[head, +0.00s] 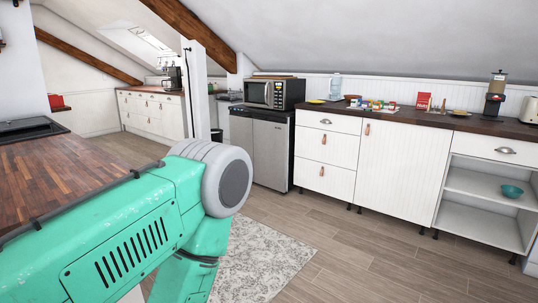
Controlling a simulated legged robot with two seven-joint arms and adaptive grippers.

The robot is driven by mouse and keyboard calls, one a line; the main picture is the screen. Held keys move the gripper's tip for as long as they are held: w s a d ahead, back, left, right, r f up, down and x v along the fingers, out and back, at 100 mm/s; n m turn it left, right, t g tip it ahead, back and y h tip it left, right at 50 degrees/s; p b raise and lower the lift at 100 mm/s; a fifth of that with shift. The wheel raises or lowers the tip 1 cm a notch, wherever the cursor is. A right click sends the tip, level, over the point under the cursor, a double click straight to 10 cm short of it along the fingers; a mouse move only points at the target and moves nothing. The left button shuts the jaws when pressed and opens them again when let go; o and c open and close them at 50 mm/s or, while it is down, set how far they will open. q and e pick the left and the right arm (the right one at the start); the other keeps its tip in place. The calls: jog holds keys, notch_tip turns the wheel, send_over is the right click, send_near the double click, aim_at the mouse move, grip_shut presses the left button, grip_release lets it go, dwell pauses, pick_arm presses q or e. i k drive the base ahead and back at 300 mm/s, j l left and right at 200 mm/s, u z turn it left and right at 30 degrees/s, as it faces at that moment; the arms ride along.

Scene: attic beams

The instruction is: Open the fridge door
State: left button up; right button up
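The fridge (270,153) is a low unit with a silver front and a dark right side. It stands in the middle of the head view, between a white post and white drawers. Its front looks closed, with a vertical line dividing the silver face. No handle can be made out at this distance. My teal left arm fills the lower left foreground, well short of the fridge. Neither gripper shows in the view.
A microwave (274,92) sits on top of the fridge. White drawers (326,160) and a cabinet (399,170) stand to its right. A wooden countertop (65,172) is at left. A grey patterned rug (262,262) lies on the floor, which is clear before the fridge.

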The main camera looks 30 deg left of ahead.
aim_at(270, 132)
jog(key=i+j+u, duration=0.45)
jog(key=i, duration=0.4)
jog(key=i+j, duration=0.1)
jog(key=i, duration=1.8)
jog(key=i+j+u, duration=0.25)
jog(key=i, duration=0.65)
jog(key=i+u, duration=0.3)
jog(key=i, duration=0.6)
